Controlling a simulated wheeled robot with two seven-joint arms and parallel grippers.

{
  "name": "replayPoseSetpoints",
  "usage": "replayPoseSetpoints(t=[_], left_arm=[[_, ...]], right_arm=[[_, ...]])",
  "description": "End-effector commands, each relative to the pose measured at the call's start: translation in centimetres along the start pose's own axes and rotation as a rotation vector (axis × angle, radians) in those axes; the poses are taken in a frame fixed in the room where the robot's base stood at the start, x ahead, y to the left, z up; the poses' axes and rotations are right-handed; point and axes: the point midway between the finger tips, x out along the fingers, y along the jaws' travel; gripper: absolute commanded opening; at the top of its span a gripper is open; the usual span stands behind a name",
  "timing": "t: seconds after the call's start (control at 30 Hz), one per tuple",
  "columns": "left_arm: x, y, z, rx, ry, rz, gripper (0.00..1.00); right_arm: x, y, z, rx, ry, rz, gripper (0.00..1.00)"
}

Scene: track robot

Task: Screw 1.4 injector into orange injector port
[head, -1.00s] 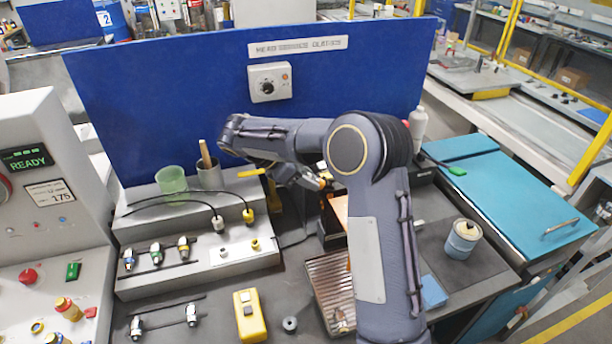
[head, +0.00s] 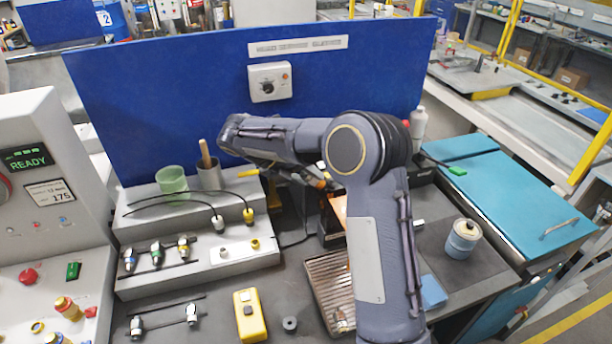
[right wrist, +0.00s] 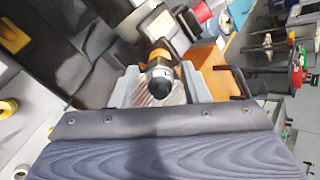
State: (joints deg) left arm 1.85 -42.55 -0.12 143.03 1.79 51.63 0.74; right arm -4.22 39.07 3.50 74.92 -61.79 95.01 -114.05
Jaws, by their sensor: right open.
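My right gripper (right wrist: 178,82) is open in the right wrist view, its two grey fingers apart. Between them shows an injector (right wrist: 159,72) with a black tip, a silver body and an orange-yellow band. Whether the fingers touch it is unclear. An orange block (right wrist: 204,68) is behind and to its right; I cannot tell whether the injector sits in a port there. In the head view the orange part (head: 338,205) is partly hidden by my right arm. Several other injectors (head: 156,252) stand in the grey rack (head: 200,277). My left gripper is out of view.
A yellow box (head: 249,315) and a small grey ring (head: 289,324) lie on the bench. Two black cables with connectors (head: 218,221) rest on the rack. A ribbed tray (head: 325,280) is in front. A white-and-blue can (head: 461,240) stands right. A blue panel (head: 180,100) closes the back.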

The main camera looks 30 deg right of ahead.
Motion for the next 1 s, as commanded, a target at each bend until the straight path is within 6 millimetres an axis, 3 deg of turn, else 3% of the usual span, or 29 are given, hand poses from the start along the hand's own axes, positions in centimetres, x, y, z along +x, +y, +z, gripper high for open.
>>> replayPoseSetpoints(t=[0.37,0.87,1.0], left_arm=[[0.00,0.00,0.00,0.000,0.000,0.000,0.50],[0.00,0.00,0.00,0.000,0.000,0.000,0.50],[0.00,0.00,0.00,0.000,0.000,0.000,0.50]], right_arm=[[0.02,0.00,0.00,-0.073,0.000,0.000,0.42],[0.05,-0.01,-0.01,-0.936,0.001,0.000,0.42],[0.25,0.14,-0.12,-1.027,0.006,0.001,0.42]])
